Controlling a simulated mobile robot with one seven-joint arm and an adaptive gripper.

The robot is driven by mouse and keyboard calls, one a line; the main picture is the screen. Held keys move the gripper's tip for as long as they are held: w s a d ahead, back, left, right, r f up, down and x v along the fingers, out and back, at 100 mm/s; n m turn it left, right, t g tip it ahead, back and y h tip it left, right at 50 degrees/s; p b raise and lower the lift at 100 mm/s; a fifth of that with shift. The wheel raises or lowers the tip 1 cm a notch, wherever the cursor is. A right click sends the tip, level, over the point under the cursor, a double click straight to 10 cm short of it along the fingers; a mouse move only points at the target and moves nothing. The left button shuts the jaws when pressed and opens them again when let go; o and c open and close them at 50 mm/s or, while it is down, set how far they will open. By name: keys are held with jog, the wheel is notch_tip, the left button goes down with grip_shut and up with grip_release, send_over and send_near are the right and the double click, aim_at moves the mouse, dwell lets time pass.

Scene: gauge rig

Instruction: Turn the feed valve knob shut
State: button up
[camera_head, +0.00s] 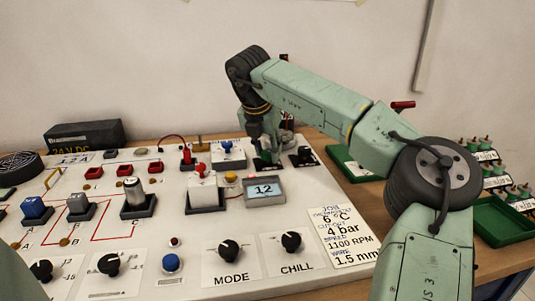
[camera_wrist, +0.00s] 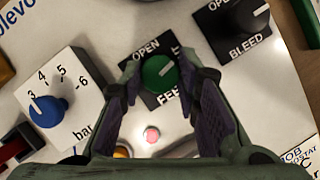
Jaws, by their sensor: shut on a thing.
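The green feed valve knob (camera_wrist: 158,73) sits on a dark plate whose visible labels read "OPEN" and "FEED". The "FEED" label is partly covered by my gripper. A pale line on the knob points up and right in the wrist view, away from "OPEN". My gripper (camera_wrist: 160,77) is shut on the knob, one finger on its left and the other on its right. In the head view my gripper (camera_head: 268,157) reaches down to the back right of the white panel, and I cannot make out the knob there.
The black bleed knob (camera_wrist: 254,20) stands close on the right. A blue bar dial (camera_wrist: 48,110) is on the left, and a pink button (camera_wrist: 152,134) is below. In the head view, a display (camera_head: 265,190) reading 12 and black MODE and CHILL knobs are nearer. Green trays lie right.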

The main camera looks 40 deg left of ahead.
jog(key=shift+m+h, duration=0.4)
jog(key=shift+m, duration=0.7)
jog(key=o, duration=1.2)
jog(key=shift+c, duration=0.2)
jog(key=v, duration=1.2)
jog(key=shift+s+a+f, duration=0.1)
jog(key=shift+s, duration=0.1)
